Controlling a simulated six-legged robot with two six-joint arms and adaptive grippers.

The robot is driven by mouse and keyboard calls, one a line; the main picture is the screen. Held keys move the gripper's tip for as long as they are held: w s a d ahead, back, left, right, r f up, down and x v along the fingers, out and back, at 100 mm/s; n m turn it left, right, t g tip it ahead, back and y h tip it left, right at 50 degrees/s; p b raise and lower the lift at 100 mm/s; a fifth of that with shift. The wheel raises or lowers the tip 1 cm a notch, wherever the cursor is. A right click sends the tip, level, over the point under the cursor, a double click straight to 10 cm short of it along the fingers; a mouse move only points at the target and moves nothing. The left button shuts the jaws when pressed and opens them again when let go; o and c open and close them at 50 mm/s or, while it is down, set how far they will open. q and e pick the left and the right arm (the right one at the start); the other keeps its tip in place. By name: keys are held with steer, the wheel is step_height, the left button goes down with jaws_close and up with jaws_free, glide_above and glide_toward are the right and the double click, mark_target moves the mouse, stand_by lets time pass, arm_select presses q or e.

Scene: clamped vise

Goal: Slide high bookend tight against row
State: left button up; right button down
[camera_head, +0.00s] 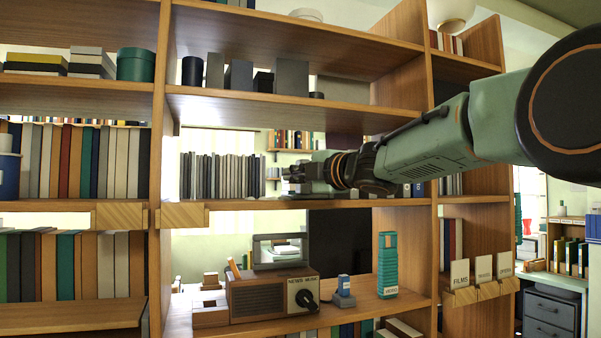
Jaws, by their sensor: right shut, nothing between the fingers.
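A row of thin grey and dark books (222,176) stands upright on the middle shelf (290,203) of the centre bay. My right arm comes in from the right, and its gripper (290,178) is shut and empty just right of the row's right end. A small pale piece (272,173) shows between the row and the gripper. I cannot tell whether it is the bookend or whether it touches the last book. The gripper and wrist cover much of the shelf to the right. My left gripper is not in view.
The shelf above holds grey upright blocks (291,76) and a dark cylinder (192,71). Below stand a brown radio-like box (262,297) and a teal tower (387,265). An upright divider (158,150) bounds the bay on the left.

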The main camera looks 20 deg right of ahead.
steer(key=shift+w+d+p, duration=0.4)
steer(key=shift+w+d, duration=0.15)
steer(key=shift+w, duration=0.3)
steer(key=shift+w+d+p, duration=0.35)
steer(key=shift+w+d, duration=0.15)
steer(key=shift+w, duration=0.35)
steer(key=d+p, duration=0.2)
steer(key=d, duration=0.1)
steer(key=d+p, duration=0.2)
steer(key=d, duration=0.1)
steer(key=d+p, duration=0.2)
steer(key=d, duration=0.1)
steer(key=shift+r, duration=0.25)
steer(key=shift+d+f+p, duration=0.15)
steer(key=shift+d+p, duration=0.2)
steer(key=shift+d, duration=0.2)
steer(key=shift+a, duration=0.1)
